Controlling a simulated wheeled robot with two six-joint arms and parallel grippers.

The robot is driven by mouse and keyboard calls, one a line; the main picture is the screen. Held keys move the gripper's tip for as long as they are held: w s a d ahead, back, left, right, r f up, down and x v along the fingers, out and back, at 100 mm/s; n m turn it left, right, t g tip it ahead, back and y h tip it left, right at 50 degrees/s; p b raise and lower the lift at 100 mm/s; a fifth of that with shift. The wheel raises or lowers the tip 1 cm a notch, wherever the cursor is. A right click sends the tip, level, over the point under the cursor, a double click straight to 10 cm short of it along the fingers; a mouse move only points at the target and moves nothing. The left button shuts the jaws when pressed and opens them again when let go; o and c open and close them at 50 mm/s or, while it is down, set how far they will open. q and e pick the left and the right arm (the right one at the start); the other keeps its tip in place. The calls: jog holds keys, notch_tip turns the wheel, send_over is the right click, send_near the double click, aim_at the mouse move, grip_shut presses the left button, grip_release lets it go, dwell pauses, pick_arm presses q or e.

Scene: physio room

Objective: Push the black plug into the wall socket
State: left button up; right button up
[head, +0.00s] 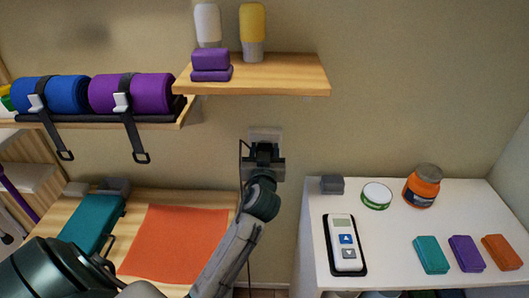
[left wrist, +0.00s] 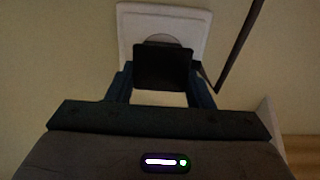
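The white wall socket (head: 265,133) is on the wall below the shelf; its plate (left wrist: 130,22) shows at the top of the left wrist view, with part of its round recess visible. The black plug (left wrist: 162,68) is between the fingers of my left gripper (head: 264,153), which looks shut on it. The plug is in front of the lower middle of the socket and hides part of the recess. I cannot tell whether its pins are in or a gap remains. In the head view my gripper mostly hides the plug. My right gripper is not in view.
A dark cable (left wrist: 238,50) runs beside the plug. A wooden shelf (head: 290,75) with bottles and purple blocks is above the socket. A white table (head: 395,240) with a remote-like device, jars and coloured blocks stands right. A wooden bench with an orange mat (head: 175,240) is left.

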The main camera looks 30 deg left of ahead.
pick_arm(q)
jog(key=o, duration=0.5)
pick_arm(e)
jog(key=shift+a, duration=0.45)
pick_arm(q)
jog(key=b+v, duration=0.2)
jog(key=v, duration=0.9)
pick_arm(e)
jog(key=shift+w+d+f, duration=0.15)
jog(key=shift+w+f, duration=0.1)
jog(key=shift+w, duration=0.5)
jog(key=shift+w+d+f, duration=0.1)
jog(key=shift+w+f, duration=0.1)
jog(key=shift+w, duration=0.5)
pick_arm(q)
jog(key=shift+w+f, duration=0.1)
